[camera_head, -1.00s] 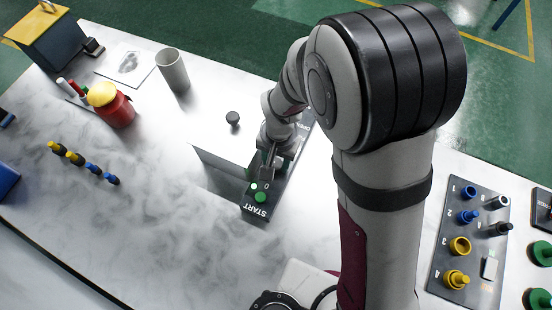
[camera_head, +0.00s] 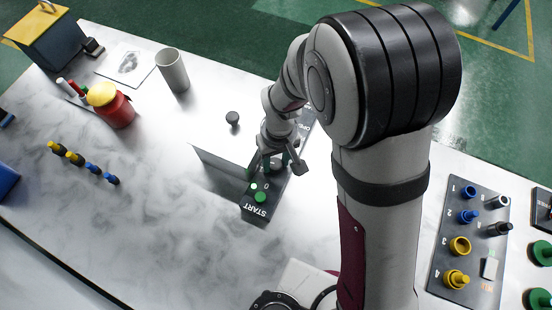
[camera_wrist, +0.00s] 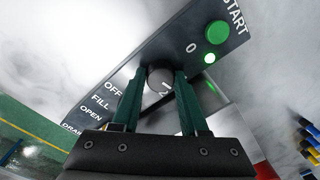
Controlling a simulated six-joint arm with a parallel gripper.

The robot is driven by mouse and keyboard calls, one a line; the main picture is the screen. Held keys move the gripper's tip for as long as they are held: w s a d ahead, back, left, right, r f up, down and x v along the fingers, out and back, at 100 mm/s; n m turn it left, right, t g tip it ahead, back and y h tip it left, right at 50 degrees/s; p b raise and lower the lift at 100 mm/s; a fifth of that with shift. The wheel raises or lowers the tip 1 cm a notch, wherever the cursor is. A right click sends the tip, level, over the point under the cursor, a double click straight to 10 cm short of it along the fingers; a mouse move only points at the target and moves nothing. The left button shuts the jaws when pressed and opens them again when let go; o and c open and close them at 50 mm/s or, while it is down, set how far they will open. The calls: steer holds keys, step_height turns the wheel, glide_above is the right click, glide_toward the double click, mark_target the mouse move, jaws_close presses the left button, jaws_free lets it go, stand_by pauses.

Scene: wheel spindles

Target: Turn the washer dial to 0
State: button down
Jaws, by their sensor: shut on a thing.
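The washer's dark control panel (camera_head: 248,207) runs along the front of the pale washer box (camera_head: 222,160). In the wrist view the panel (camera_wrist: 115,82) shows START, 0, OFF, FILL and OPEN, with a further label partly cut off. The dial (camera_wrist: 160,75) is a dark round knob between my fingertips. My gripper (camera_wrist: 160,80) is shut on it, with one green finger on each side. A white mark shows on the dial's near side; its pointing direction is unclear. In the head view my gripper (camera_head: 272,166) is over the panel and hides the dial.
A red jar (camera_head: 112,110) and grey cup (camera_head: 172,70) are left; a peg board (camera_head: 465,245) is right.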

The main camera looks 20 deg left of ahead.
steer(key=n, duration=0.4)
steer(key=shift+n, duration=0.3)
steer(key=n, duration=0.3)
steer(key=shift+n, duration=0.3)
steer(key=n, duration=0.3)
steer(key=shift+n, duration=2.1)
steer(key=c, duration=0.7)
jaws_free()
steer(key=shift+r, duration=0.15)
